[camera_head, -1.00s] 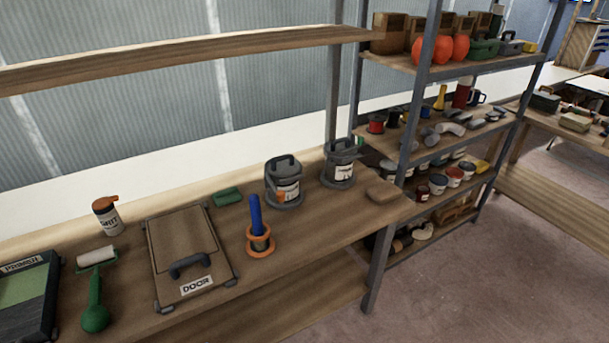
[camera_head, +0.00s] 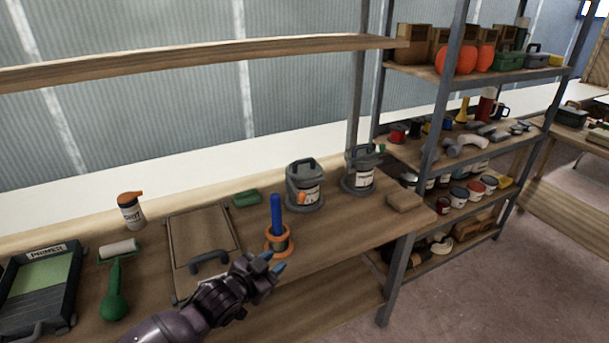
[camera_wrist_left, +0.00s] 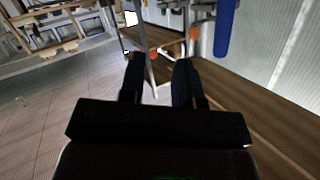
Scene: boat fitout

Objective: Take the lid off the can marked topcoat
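Two grey cans with handled lids stand on the bench in the head view: a nearer can (camera_head: 305,190) with an orange patch beside its label, and a farther can (camera_head: 359,172). Both lids are on. The label words are too small to read, so I cannot tell which is topcoat. My left gripper (camera_head: 272,262) is over the front of the bench, left of and nearer than both cans, and empty. In the left wrist view its two fingers (camera_wrist_left: 158,78) are spread apart with nothing between them. My right gripper is not in view.
A blue-handled item (camera_head: 276,213) in an orange ringed holder stands close beside the left gripper. A green block (camera_head: 247,198), door panel (camera_head: 201,235) and tan block (camera_head: 404,201) lie on the bench. A shelf post (camera_head: 434,140) rises right of the cans; a plank (camera_head: 200,62) runs above.

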